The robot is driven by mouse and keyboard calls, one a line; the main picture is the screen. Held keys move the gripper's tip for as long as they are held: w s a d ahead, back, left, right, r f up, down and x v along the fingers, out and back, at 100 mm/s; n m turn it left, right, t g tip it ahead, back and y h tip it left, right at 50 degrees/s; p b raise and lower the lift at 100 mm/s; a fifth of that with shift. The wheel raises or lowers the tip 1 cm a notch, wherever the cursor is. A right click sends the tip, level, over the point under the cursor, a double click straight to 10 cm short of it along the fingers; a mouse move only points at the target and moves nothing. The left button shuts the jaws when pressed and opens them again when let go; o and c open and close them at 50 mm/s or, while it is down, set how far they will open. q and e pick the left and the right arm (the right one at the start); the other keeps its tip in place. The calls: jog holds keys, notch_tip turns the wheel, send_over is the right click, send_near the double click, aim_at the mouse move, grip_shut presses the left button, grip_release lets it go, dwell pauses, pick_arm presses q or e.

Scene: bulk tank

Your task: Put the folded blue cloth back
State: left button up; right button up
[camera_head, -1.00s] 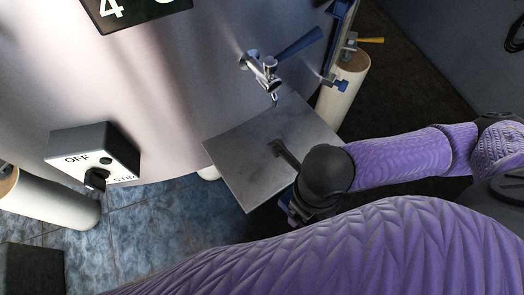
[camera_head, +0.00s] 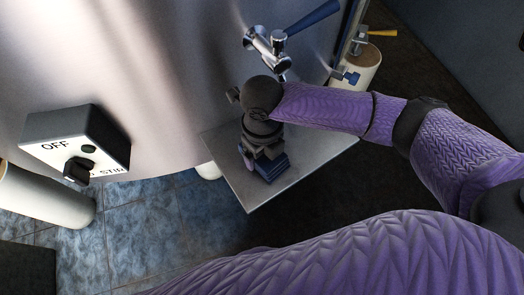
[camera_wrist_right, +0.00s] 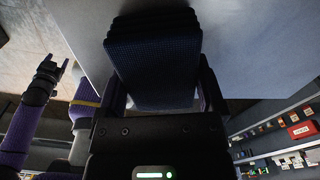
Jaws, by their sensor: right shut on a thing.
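The folded dark blue cloth (camera_head: 272,168) is between the jaws of my right gripper (camera_head: 263,156), over the grey metal shelf (camera_head: 310,160) on the tank's front. In the right wrist view the layered cloth (camera_wrist_right: 155,50) sticks out past the right gripper's fingers (camera_wrist_right: 160,95), with a pale grey surface beyond it. I cannot tell whether the cloth touches the shelf. My left gripper (camera_wrist_right: 54,70) shows only in the right wrist view, at the left edge, its fingers apart and empty.
A steel tap with a blue lever (camera_head: 285,35) hangs just above the shelf's back edge, close to my right wrist. The OFF/STIR switch box (camera_head: 75,140) is on the tank at the left. The shelf's right part is bare.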

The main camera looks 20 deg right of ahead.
jog(key=shift+w+f, duration=0.2)
jog(key=shift+f, duration=0.05)
jog(key=o, duration=0.8)
pick_arm(q)
jog(key=shift+s+a+f, duration=0.2)
jog(key=shift+a, duration=0.15)
pick_arm(e)
jog(key=shift+r, duration=0.1)
